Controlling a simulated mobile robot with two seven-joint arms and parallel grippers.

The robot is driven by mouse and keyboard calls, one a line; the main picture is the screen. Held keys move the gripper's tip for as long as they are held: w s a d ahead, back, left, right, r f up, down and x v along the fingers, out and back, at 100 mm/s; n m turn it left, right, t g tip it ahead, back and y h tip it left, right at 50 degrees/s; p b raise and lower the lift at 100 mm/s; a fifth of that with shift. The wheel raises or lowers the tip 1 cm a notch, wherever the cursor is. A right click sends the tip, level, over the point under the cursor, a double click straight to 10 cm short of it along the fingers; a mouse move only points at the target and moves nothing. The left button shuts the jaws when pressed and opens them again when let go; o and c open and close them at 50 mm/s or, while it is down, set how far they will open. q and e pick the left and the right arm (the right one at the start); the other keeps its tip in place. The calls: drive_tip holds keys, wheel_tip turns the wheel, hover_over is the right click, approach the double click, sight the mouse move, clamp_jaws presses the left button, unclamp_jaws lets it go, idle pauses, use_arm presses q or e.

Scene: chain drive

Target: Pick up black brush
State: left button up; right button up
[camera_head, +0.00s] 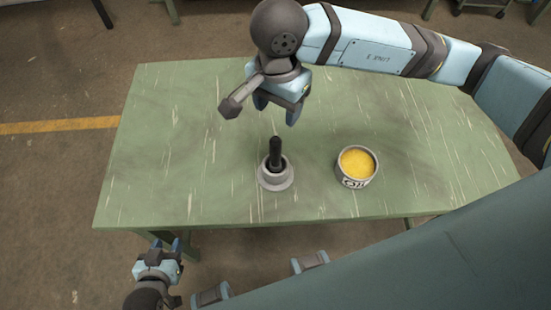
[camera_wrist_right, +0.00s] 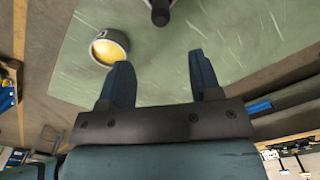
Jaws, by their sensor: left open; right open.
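The black brush (camera_head: 275,152) stands upright in a grey round holder (camera_head: 275,180) on the green table. In the right wrist view the dark top of the brush (camera_wrist_right: 160,14) shows at the upper edge, beyond the fingertips. My right gripper (camera_head: 277,112) is open and empty, above the table and behind the brush in the head view, apart from it. Its two fingers also show in the right wrist view (camera_wrist_right: 160,78). My left gripper (camera_head: 167,246) is open and empty, in front of the table's near edge at the lower left.
A round tin of yellow contents (camera_head: 357,163) stands on the table to the right of the holder; it also shows in the right wrist view (camera_wrist_right: 109,47). The rest of the green tabletop (camera_head: 170,140) is clear. The table's near edge runs below the holder.

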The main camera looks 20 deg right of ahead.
sight(275, 146)
wheel_tip(275, 146, down, 7)
drive_tip(key=shift+f+p, duration=0.15)
drive_tip(key=shift+p, duration=0.15)
drive_tip(key=shift+a+f+p, duration=0.15)
drive_tip(key=shift+f+p, duration=0.15)
drive_tip(key=shift+f, duration=1.2)
drive_tip(key=shift+a+f+p, duration=0.1)
drive_tip(key=shift+f+p, duration=0.15)
drive_tip(key=shift+f, duration=1.25)
drive_tip(key=c, duration=1)
